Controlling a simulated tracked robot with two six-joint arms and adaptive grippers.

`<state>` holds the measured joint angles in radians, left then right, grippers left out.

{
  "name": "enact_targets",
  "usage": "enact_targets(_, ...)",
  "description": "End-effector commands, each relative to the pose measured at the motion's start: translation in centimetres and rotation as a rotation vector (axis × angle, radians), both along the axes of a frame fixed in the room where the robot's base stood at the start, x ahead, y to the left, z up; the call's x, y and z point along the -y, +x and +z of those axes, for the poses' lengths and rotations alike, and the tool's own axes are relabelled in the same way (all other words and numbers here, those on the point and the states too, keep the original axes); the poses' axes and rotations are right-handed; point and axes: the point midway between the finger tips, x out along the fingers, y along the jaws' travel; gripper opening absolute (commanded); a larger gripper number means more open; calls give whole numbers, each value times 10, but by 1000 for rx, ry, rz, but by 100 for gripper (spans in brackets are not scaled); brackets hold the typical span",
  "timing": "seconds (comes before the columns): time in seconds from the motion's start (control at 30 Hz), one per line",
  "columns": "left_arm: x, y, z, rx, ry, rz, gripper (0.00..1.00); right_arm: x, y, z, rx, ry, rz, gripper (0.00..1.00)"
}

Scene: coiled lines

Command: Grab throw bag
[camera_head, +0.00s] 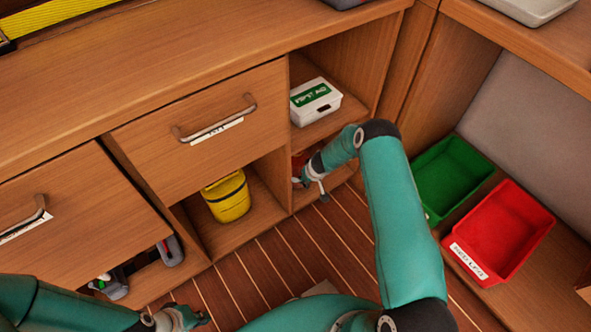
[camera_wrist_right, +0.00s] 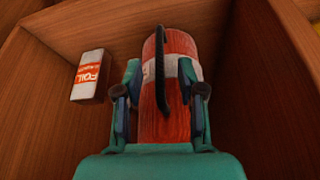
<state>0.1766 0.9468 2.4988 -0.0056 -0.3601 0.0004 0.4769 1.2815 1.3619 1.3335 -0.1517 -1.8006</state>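A red cylindrical object with a white band and a black strap (camera_wrist_right: 166,112), which looks like the throw bag, stands in a lower compartment in the right wrist view. Only a sliver of red shows in the head view, behind my right gripper (camera_head: 312,188). In the wrist view, my right gripper (camera_wrist_right: 162,95) is open, with one finger at each side of the red object. Contact cannot be made out. My left gripper (camera_head: 185,318) is low at the bottom left of the head view, away from the compartments; its fingers are too small to judge.
A first aid box (camera_head: 315,102) sits on the shelf above. A yellow container (camera_head: 228,198) stands in the neighbouring compartment. Green (camera_head: 452,172) and red (camera_head: 500,232) bins stand at right. Compartment walls are close.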

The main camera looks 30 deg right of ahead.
Motion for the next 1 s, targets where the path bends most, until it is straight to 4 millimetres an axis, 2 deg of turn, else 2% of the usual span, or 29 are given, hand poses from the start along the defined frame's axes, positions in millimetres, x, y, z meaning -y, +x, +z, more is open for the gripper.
enact_targets(0.1, 0, 0, -2, 0, 0, 0, 0, 0, 2, -6, 0, 1, -1, 39)
enact_targets(0.33, 0, 0, -2, 0, 0, 0, 0, 0, 2, -5, 0, 0, 0, 38)
enact_targets(0.57, 0, 0, -2, 0, 0, 0, 0, 0, 2, -5, 0, 0, 0, 0)
enact_targets(1.0, 0, 0, -1, 0, 0, 0, 0, 1, 3, -4, 2, 0, 0, 0)
